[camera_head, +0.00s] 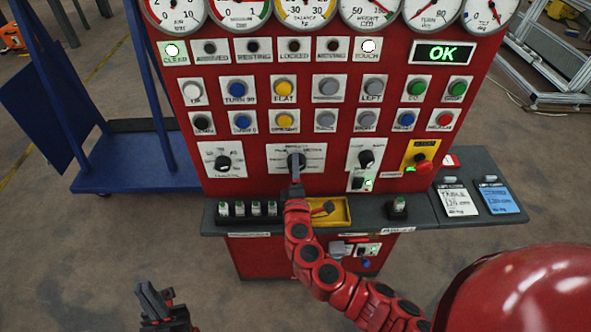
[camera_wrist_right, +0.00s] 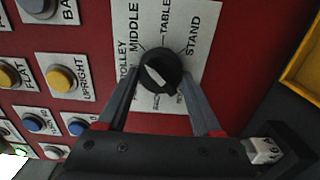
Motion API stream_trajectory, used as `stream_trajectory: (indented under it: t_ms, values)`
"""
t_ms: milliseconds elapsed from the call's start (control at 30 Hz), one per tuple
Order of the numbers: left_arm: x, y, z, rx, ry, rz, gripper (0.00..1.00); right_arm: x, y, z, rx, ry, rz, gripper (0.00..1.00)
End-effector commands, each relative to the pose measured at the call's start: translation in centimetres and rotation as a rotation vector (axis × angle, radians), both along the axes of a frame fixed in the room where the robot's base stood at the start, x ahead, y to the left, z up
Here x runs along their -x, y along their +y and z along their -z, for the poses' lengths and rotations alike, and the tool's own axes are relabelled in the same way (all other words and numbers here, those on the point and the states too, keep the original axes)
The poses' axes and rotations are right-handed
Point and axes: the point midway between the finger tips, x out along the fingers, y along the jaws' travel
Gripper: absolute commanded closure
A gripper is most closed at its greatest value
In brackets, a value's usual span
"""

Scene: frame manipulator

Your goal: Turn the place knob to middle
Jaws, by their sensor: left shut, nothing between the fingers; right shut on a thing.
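The place knob (camera_head: 296,160) is a round black knob on a white label plate in the middle of the red panel. In the right wrist view the knob (camera_wrist_right: 158,68) has a white pointer slanting toward the upper left. TROLLEY, MIDDLE, TABLE and STAND are printed around it; I cannot tell exactly which the pointer meets. My right gripper (camera_head: 296,178) is shut on the knob, with one finger on each side in the right wrist view (camera_wrist_right: 160,82). My left gripper (camera_head: 155,297) is shut and empty, low at the left, away from the panel.
Another black knob (camera_head: 223,163) sits left of the place knob, and one (camera_head: 366,159) sits right. A red emergency button (camera_head: 424,167) is further right. A grey ledge (camera_head: 420,214) with a yellow tray (camera_head: 343,204) runs below. A blue trolley (camera_head: 130,178) stands left.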

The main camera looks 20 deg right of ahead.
Motion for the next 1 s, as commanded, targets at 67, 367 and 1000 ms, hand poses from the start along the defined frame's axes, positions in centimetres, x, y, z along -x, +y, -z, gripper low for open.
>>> stream_trajectory:
  t_ms: [67,367,1000]
  values:
    - [0.0,0.0,0.0,0.000,0.000,0.000,1.00,0.0,0.0,0.2,-0.001,0.004,0.000,0.89]
    - [0.0,0.0,0.0,0.000,0.000,0.000,1.00,0.0,0.0,0.2,-0.002,0.004,0.000,0.15]
    - [0.0,0.0,1.0,0.000,0.000,0.000,1.00,2.7,0.8,0.4,0.002,0.002,-0.004,0.03]
